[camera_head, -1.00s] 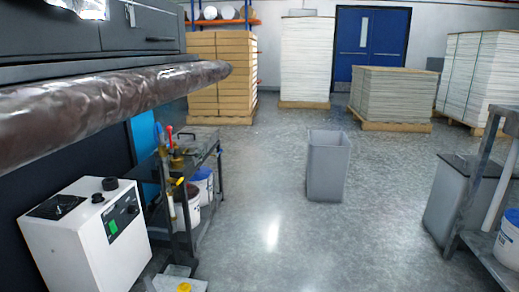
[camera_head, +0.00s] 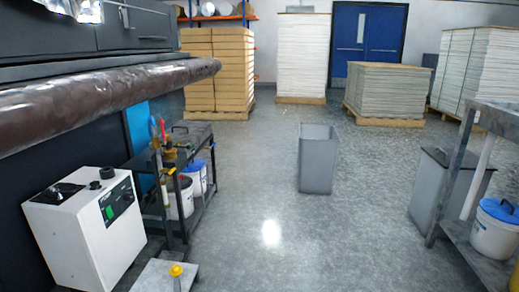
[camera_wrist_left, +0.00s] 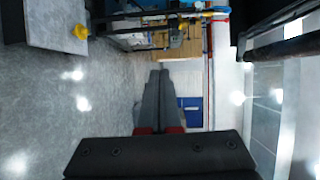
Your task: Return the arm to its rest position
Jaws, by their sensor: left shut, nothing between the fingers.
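My left gripper (camera_wrist_left: 159,74) shows in the left wrist view with its two dark grey fingers together and nothing between them. It points out over open floor toward the far wall, and that picture is turned on its side. Neither gripper nor arm shows in the head view. The large dark roll (camera_head: 110,100) lies across the machine at the left of the head view.
A white control box (camera_head: 85,230) and a dark cart (camera_head: 205,180) with buckets stand at the left. A low grey plate (camera_head: 160,277) has a yellow knob. A grey bin (camera_head: 318,160) stands mid-floor. A grey bench (camera_head: 495,118) is at the right.

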